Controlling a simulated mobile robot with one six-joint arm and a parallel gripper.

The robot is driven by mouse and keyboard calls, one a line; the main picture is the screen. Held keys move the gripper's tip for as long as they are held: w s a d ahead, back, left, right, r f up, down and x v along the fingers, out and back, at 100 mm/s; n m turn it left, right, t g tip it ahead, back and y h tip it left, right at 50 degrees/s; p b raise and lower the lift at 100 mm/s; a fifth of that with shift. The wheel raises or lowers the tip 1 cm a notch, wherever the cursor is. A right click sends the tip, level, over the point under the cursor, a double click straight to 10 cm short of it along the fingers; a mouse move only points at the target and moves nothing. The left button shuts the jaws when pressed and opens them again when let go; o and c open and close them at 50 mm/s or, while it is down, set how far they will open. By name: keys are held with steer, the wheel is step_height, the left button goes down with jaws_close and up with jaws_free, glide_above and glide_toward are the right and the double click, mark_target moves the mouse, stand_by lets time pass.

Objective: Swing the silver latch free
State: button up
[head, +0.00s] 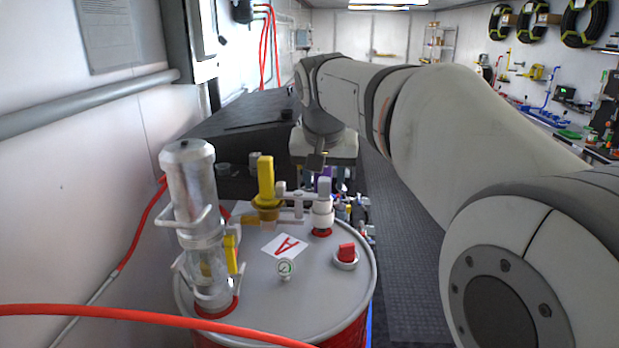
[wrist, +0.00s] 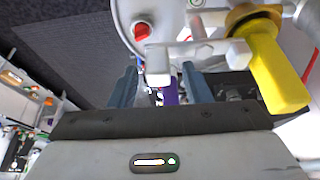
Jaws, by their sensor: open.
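The silver latch (head: 323,188) is a small pale metal lever on top of the grey drum, right of the yellow handle. In the wrist view the block end of the latch (wrist: 158,62) shows between my two fingers. My gripper (head: 323,178) hangs just behind the latch in the head view, pointing down. In the wrist view my gripper (wrist: 159,74) is open, its blue-grey fingers standing apart on either side of the latch end. A gap shows beside each finger. Whether either finger touches the latch cannot be told.
The yellow handle (head: 266,182) stands close left of the latch. A clear cylinder (head: 192,185) rises at the drum's left. A red knob (head: 346,252) and a gauge (head: 286,267) sit on the drum lid (head: 318,283). A red hose (head: 130,315) crosses in front.

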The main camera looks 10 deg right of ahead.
steer(key=shift+f, duration=0.2)
steer(key=shift+c, duration=0.4)
jaws_close()
steer(key=shift+d, duration=0.1)
